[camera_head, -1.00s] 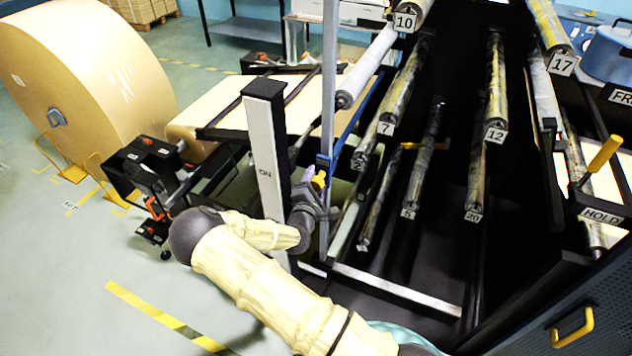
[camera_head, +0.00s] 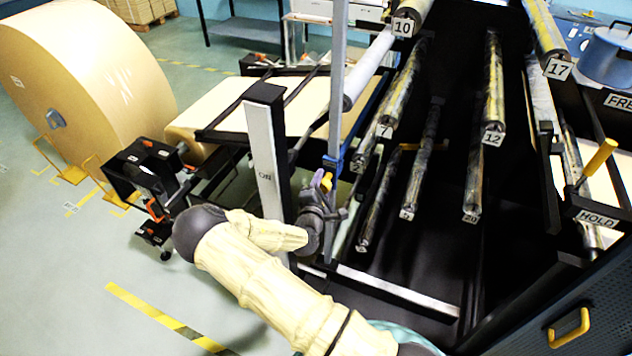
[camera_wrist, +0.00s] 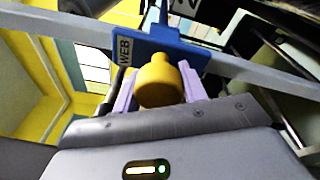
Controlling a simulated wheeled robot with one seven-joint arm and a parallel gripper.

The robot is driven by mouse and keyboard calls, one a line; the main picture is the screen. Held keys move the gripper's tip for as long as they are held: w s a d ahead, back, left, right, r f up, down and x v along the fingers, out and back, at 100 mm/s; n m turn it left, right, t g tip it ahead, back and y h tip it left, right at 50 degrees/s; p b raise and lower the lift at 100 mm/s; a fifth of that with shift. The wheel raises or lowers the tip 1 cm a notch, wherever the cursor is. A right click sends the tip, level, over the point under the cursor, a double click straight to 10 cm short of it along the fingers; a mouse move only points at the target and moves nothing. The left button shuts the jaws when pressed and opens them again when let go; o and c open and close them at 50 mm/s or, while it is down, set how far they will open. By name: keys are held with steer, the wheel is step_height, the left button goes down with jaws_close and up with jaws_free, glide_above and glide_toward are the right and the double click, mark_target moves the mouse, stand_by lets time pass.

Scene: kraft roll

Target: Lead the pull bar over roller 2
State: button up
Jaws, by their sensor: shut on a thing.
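The pull bar is a long pale grey bar (camera_head: 337,80) with a blue block (camera_head: 333,163) and a yellow knob (camera_head: 327,182). It stands almost upright in the head view. My gripper (camera_head: 322,184) is shut on the knob. In the wrist view the knob (camera_wrist: 160,80) sits between the pale purple fingers, and the blue block (camera_wrist: 150,38) reads WEB. Roller 2 (camera_head: 360,163), its end plate partly in view, is just right of the blue block. Most of its length is hidden behind nearby parts. Whether the bar touches roller 2 cannot be told.
Roller 7 (camera_head: 400,95) and roller 10 (camera_head: 370,65) are close by, above and right. Roller 12 (camera_head: 493,90) is farther right. A black-and-pale post (camera_head: 268,160) stands just left of my gripper. A big kraft roll (camera_head: 85,90) is at left.

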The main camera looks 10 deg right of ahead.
steer(key=s+d+r+p, duration=0.2)
steer(key=s+d+r, duration=0.1)
steer(key=d, duration=0.2)
steer(key=shift+s+d+r, duration=0.15)
steer(key=shift+s+r, duration=0.05)
steer(key=shift+s, duration=0.2)
steer(key=s+d+f+b, duration=0.2)
steer(key=d+f, duration=0.1)
steer(key=shift+s+d, duration=0.3)
steer(key=shift+s, duration=0.05)
stand_by(0.4)
step_height(320, 180, down, 9)
steer(key=b, duration=0.8)
steer(key=shift+f, duration=0.2)
